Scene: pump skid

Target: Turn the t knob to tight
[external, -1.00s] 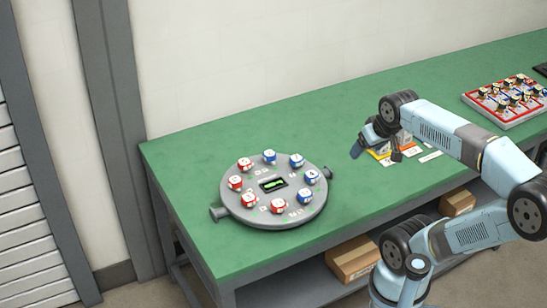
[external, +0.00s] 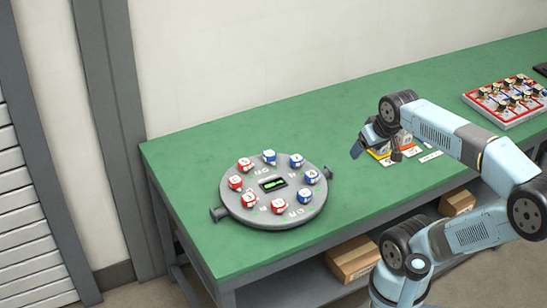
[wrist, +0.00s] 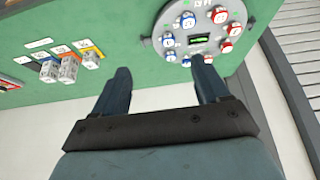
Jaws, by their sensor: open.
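A round grey panel (external: 240,211) lies on the green bench at the left, with a ring of red and blue knobs around a small dark display (external: 273,184) showing green. The red knobs (external: 236,182) are mostly on its left and front, the blue knobs (external: 296,160) at its back and right. The knob letters are too small to read, so I cannot tell which is the t knob. The panel's rim also shows at the top right of the wrist view (wrist: 153,22). My gripper (external: 356,150) is above the bench, right of the panel. Its fingers (wrist: 163,78) are apart and empty.
Small grey and coloured blocks (wrist: 68,68) stand on labelled cards on the bench near my gripper. A red-edged tray (external: 506,118) of several small parts is at the far right. Cardboard boxes (external: 352,258) sit on the lower shelf. Bench around the panel is clear.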

